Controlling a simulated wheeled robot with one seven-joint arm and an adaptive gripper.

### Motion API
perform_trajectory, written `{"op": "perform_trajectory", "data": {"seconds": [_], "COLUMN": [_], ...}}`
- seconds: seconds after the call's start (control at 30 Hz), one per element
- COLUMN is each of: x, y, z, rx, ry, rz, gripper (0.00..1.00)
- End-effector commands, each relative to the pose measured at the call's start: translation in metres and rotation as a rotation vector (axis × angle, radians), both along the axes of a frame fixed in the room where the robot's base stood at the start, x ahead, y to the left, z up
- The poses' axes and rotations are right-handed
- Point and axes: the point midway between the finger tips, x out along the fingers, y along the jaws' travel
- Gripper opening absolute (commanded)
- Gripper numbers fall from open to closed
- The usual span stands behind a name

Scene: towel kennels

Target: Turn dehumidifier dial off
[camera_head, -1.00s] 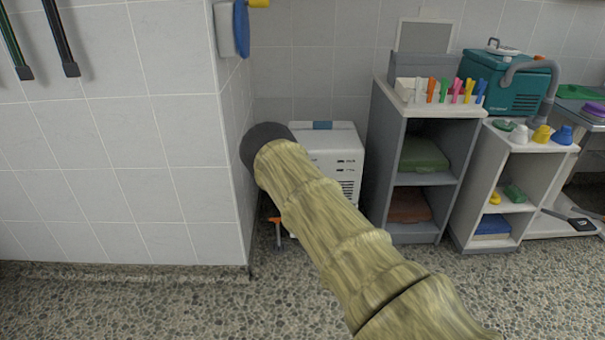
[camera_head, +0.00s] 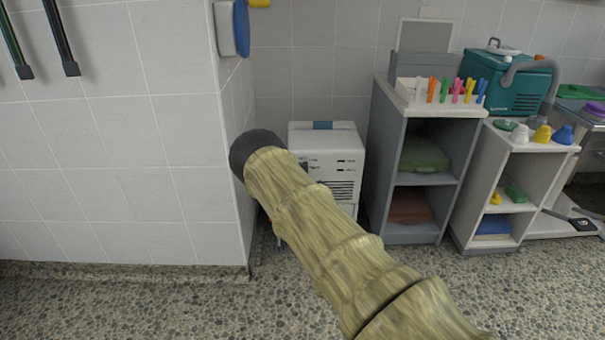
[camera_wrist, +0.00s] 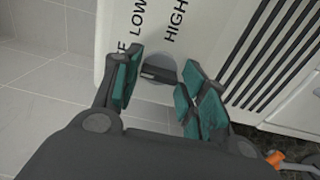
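The dehumidifier (camera_head: 345,142) is a white box with a blue top piece and dark vents, standing on the floor in the corner. Its dial (camera_wrist: 160,74), a grey disc with a dark raised bar, shows in the wrist view near the printed LOW and HIGH and a partly hidden label ending in F. The bar lies roughly sideways in that view; which label it points to is unclear. My gripper (camera_wrist: 161,72) has its teal-padded fingers apart, one on each side of the dial bar; contact is not clear. In the head view my arm hides the gripper and dial.
A tiled wall corner (camera_head: 237,170) is close on the left of my arm. A grey shelf unit (camera_head: 412,228) stands right of the dehumidifier, with a lower white shelf (camera_head: 530,148) beyond. An orange item (camera_wrist: 275,159) shows at the lower right of the wrist view.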

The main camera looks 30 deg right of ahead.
Motion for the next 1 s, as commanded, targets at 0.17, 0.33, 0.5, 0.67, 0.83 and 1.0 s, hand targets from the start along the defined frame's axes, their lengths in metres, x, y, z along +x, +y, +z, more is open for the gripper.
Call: {"op": "perform_trajectory", "data": {"seconds": [0.17, 0.33, 0.5, 0.67, 0.83, 1.0], "x": [-0.001, -0.001, -0.007, -0.026, -0.053, -0.078], "y": [-0.002, -0.002, 0.003, 0.015, 0.031, 0.046], "z": [0.0, 0.001, 0.001, 0.0, 0.001, 0.0], "rx": [-0.001, 0.0, 0.0, 0.0, 0.0, 0.001], "ry": [-0.001, -0.001, -0.001, 0.001, 0.001, 0.002], "rz": [-0.002, -0.003, -0.002, -0.002, -0.001, -0.002], "gripper": [0.57, 0.57, 0.57, 0.57, 0.57, 0.57]}}
